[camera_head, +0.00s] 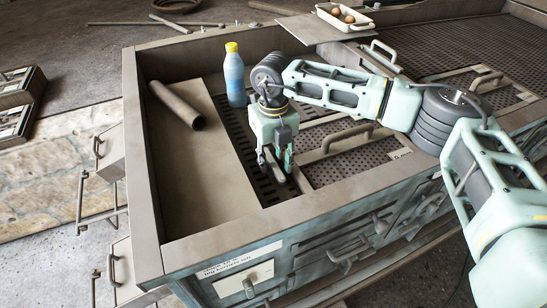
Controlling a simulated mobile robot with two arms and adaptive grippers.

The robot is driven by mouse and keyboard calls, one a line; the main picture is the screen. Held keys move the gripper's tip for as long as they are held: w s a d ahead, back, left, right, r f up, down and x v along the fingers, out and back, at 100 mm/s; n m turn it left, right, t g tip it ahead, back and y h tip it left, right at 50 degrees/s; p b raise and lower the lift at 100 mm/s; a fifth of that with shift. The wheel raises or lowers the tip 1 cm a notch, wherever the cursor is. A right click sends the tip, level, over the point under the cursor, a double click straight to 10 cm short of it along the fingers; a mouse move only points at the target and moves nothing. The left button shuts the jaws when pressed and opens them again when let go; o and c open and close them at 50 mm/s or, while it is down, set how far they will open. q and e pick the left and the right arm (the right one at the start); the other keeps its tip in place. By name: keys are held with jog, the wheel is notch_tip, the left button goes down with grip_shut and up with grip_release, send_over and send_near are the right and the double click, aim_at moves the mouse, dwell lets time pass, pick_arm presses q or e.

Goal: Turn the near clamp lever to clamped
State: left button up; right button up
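My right gripper (275,162) points down over the slotted dark plate (240,142) in the large metal bench tray. Its two fingers are apart. A small grey bar (298,178) lies low, at and beside the fingertips; whether it is touched, and whether it is the near clamp lever, I cannot tell. No part can be picked out surely as a clamp lever or a belt drive. A raised grey handle (348,137) stands on the perforated panel to the right of the gripper. My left gripper is not in view.
A blue bottle with a yellow cap (234,75) stands just left of my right wrist. A loose pipe (177,105) lies on the bare plate (205,185) at left. The tray's raised near rim (310,205) borders the work area. A white dish (345,18) holds round brown items.

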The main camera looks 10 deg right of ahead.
jog(key=c, duration=0.4)
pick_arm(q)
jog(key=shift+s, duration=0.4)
pick_arm(e)
grip_shut()
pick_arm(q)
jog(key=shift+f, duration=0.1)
pick_arm(e)
jog(key=m+b, duration=0.3)
jog(key=shift+f, duration=0.2)
jog(key=m+b, duration=0.2)
jog(key=m, duration=0.1)
jog(key=m+b, duration=0.4)
jog(key=m, duration=0.2)
jog(key=shift+w+r, duration=0.1)
pick_arm(q)
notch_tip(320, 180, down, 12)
jog(key=b, duration=0.2)
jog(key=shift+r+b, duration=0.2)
jog(key=shift+b, duration=0.15)
pick_arm(e)
jog(key=m, duration=0.5)
jog(key=shift+r+m, duration=0.15)
jog(key=shift+m, duration=0.25)
